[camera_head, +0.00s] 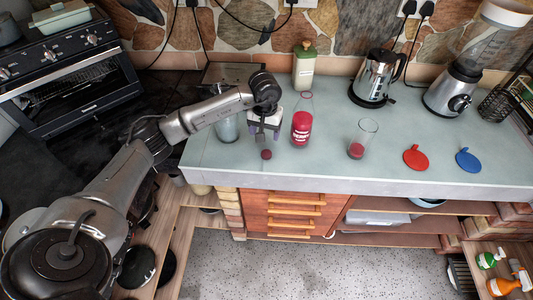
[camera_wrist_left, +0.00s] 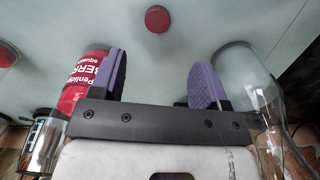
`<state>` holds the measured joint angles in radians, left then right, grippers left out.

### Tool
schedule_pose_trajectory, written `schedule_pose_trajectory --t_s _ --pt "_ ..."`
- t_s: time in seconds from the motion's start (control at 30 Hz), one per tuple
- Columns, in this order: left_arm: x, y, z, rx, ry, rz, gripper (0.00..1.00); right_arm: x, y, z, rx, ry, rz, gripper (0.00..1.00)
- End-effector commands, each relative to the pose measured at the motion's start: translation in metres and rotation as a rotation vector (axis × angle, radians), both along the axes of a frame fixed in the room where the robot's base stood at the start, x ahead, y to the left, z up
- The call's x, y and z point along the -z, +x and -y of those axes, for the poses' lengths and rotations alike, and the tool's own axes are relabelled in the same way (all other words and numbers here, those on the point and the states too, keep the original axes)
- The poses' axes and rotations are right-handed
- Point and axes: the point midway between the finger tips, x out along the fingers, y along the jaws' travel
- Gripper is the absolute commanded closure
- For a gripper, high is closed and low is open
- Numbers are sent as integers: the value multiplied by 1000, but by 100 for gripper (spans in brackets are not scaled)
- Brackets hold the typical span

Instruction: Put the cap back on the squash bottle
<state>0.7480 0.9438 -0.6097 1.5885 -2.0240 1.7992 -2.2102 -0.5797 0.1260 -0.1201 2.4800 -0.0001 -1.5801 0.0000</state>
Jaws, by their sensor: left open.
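The squash bottle (camera_head: 301,128) stands upright on the pale glass worktop, clear at the top with red contents and a red label. It also shows at the left of the left wrist view (camera_wrist_left: 83,80), partly behind a finger. The small dark red cap (camera_head: 266,154) lies on the worktop near the front edge, left of the bottle and apart from it. The cap also shows at the top of the left wrist view (camera_wrist_left: 157,18). My left gripper (camera_head: 264,134) is open and empty, pointing down just behind the cap and left of the bottle; its purple-padded fingers (camera_wrist_left: 158,65) are apart. My right gripper is out of view.
A clear glass vessel (camera_head: 227,127) stands close left of my gripper. A tumbler with red drink (camera_head: 361,142), a red coaster (camera_head: 415,158) and a blue coaster (camera_head: 468,161) are to the right. A green-topped canister (camera_head: 304,68), kettle (camera_head: 374,78) and blender (camera_head: 455,90) stand behind.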

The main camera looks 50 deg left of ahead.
Motion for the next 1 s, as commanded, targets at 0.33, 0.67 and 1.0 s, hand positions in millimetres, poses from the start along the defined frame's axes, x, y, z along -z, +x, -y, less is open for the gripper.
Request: schedule_pose_trajectory --t_s 0.33,0.67,1.0 --pt "50 0 1 -1 -1 0 31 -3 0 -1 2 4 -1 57" --pt "57 0 0 -1 -1 1 31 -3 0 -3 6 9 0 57" --pt "76 2 2 -2 -4 -2 31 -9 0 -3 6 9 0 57"
